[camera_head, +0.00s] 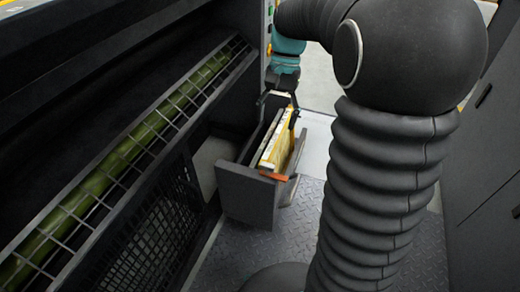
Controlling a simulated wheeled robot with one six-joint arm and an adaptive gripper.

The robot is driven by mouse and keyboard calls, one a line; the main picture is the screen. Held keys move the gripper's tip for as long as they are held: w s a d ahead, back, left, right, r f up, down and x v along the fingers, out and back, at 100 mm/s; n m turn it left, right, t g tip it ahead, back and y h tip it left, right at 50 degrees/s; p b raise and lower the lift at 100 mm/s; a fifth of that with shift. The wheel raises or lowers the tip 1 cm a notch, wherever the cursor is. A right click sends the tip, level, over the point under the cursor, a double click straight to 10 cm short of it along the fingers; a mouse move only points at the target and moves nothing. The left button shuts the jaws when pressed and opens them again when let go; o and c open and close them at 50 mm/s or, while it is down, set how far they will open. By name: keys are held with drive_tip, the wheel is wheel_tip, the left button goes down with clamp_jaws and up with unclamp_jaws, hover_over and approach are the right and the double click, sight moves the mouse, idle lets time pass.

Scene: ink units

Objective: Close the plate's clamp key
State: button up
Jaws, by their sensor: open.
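A yellow and white plate-like piece (274,142) stands on edge in an open grey drawer-like holder (248,192) at the middle of the view. A small orange-red part (273,176) shows at its near end; I cannot tell whether it is the clamp key. My gripper (279,98) is open at the far upper end of the plate, below the teal wrist part of my arm. The fingertips are small and dark here, and I cannot tell whether they touch the plate. No clamp key can be made out for certain.
A long green roller (125,150) lies behind a wire grid in the dark machine at left. A perforated panel (160,232) is below it. Grey cabinets (490,150) stand at right. Patterned metal floor (290,235) is open in front of the holder. My arm covers much of the right side.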

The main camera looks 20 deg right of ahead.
sight(268, 165)
drive_tip(key=shift+m+g+y, duration=0.3)
drive_tip(key=shift+g, duration=0.2)
drive_tip(key=b+x, duration=0.1)
drive_tip(key=x, duration=0.4)
drive_tip(key=w+b+x, duration=0.1)
drive_tip(key=x, duration=0.3)
drive_tip(key=w+d+f+x, duration=0.1)
drive_tip(key=x, duration=0.4)
drive_tip(key=shift+a+f+b, duration=0.15)
drive_tip(key=shift+f+b, duration=0.15)
drive_tip(key=shift+b, duration=0.1)
drive_tip(key=c, duration=1.2)
